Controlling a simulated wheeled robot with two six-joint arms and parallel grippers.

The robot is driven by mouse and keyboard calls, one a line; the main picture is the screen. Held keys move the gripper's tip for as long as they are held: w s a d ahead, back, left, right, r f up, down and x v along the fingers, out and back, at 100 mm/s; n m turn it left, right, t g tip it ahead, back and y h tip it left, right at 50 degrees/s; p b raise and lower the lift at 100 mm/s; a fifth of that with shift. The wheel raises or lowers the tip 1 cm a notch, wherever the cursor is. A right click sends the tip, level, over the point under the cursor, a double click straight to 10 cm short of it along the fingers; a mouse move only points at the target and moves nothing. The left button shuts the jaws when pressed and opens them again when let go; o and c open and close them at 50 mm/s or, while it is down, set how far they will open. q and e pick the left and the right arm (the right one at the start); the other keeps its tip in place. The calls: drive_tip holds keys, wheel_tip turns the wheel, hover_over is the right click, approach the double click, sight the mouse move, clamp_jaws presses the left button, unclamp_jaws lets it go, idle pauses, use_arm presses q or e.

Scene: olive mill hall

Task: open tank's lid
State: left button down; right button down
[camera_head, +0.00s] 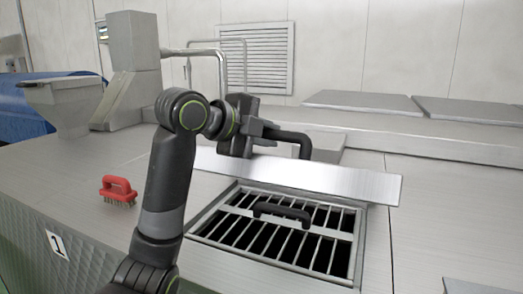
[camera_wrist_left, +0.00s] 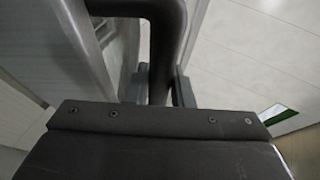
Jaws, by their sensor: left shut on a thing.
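The tank's lid (camera_head: 340,181) is a bare metal plate, seen raised and tilted at the back of the square tank opening. Its black bar handle (camera_head: 304,144) sticks out behind the plate. My left gripper (camera_head: 268,131) is shut on this handle; in the left wrist view its fingers (camera_wrist_left: 163,88) close around the dark bar (camera_wrist_left: 168,40). Below the lid, a metal grate (camera_head: 238,232) with its own black handle (camera_head: 282,213) covers the dark opening. My arm hides part of the counter left of the opening. My right gripper is not in view.
A red brush (camera_head: 118,188) lies on the metal top at the left. A grey hopper (camera_head: 65,103) stands behind it. Bent pipes (camera_head: 222,70) rise behind the lid. Flat grey covers (camera_head: 365,102) lie on the raised ledge at the back right.

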use_arm(q)
drive_tip(key=w+d+r+g, duration=0.1)
drive_tip(key=w+r, duration=0.2)
drive_tip(key=r, duration=0.1)
drive_tip(key=shift+w+r+n+y, duration=0.3)
drive_tip(key=shift+w+r+y, duration=0.05)
drive_tip(key=shift+r+y, duration=0.05)
drive_tip(key=c, duration=1.7)
unclamp_jaws()
drive_tip(key=o, duration=0.4)
drive_tip(key=shift+w+d+f+g, duration=0.15)
drive_tip(key=shift+g, duration=0.15)
